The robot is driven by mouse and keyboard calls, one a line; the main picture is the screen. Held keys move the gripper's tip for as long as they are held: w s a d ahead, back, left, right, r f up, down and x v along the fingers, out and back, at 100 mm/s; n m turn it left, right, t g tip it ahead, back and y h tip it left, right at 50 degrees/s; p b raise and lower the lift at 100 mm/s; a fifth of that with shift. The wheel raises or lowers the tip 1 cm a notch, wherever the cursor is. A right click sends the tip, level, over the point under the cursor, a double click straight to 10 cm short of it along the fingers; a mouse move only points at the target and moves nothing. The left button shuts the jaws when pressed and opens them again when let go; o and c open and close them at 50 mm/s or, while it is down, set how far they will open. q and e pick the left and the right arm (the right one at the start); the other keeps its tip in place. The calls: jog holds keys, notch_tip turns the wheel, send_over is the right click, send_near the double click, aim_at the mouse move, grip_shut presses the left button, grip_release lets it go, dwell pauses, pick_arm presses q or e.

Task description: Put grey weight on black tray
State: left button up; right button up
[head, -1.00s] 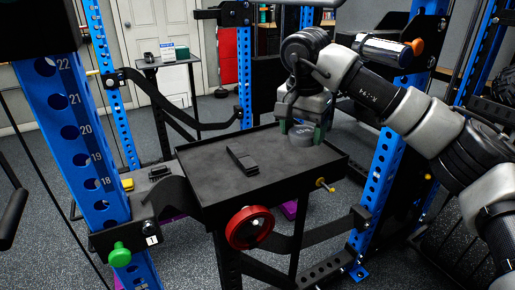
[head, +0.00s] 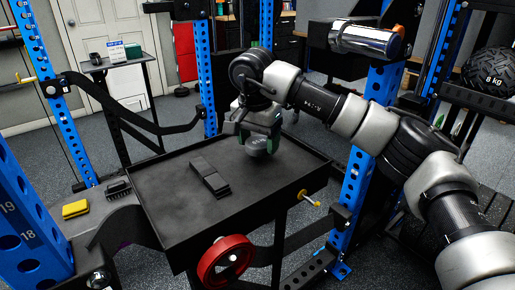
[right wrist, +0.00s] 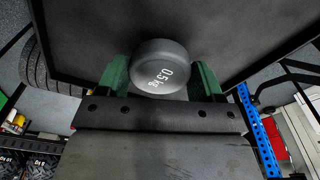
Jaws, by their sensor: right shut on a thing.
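The grey weight (head: 257,150) is a small round piece, marked 0.5 kg in the right wrist view (right wrist: 158,72). My right gripper (head: 259,141) is shut on it, with its green fingers on either side. The weight is over the far right part of a black, rimmed tray top (head: 170,207) on legs. It looks tilted in the head view, and I cannot tell whether it touches the surface. The tray's surface also shows in the right wrist view (right wrist: 95,30) beyond the fingers. My left gripper is not in view.
A flat black object (head: 209,177) lies mid-tray. A red wheel (head: 226,261) and a yellow-tipped pin (head: 309,199) are at its near side. Blue rack posts (head: 356,215) stand close by. A smaller black table (head: 118,61) stands at the back left. The tray's left part is clear.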

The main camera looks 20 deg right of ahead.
aim_at(256, 145)
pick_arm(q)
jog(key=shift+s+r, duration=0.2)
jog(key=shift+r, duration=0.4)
pick_arm(e)
jog(key=shift+f, duration=0.85)
jog(key=shift+f, duration=0.1)
jog(key=o, duration=1.2)
jog(key=shift+o, duration=0.2)
jog(key=shift+r, duration=0.5)
jog(key=r, duration=0.3)
jog(key=r+p, duration=0.1)
jog(key=r, duration=0.2)
jog(key=a+r+p, duration=0.1)
jog(key=r, duration=0.2)
jog(key=shift+s+r, duration=0.3)
jog(key=shift+s, duration=0.1)
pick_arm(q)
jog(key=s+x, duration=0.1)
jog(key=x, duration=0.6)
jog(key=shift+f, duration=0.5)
pick_arm(e)
jog(key=shift+s+r, duration=0.1)
jog(key=shift+r, duration=0.65)
